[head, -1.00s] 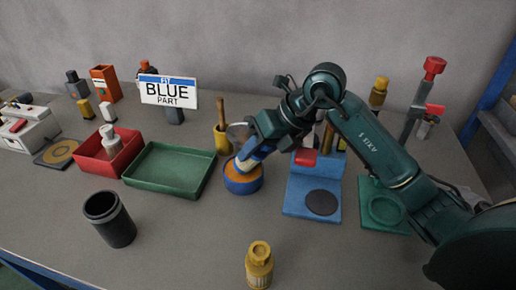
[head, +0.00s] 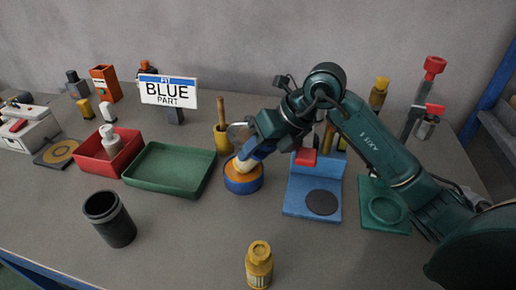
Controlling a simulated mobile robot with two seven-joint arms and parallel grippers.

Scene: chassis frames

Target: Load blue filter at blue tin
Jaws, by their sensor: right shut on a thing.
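The blue tin (head: 243,186) stands on the table near the middle, a round blue container with an orange-tan top. My right gripper (head: 251,152) is above it, its arm coming in from the right. It is shut on the blue filter (head: 244,165), a pale cylinder with blue near the jaws. The filter is tilted, and its lower end is at the tin's orange top. I cannot tell whether it touches or goes in. The gripper hides part of the filter. My left gripper is not in view.
A green tray (head: 168,190) and a red bin (head: 92,168) lie left of the tin. A blue stand (head: 298,205) with a dark disc is close on the right. A dark cup (head: 110,220) and a yellow bottle (head: 259,265) stand in front. A "FIT BLUE PART" sign (head: 168,91) stands behind.

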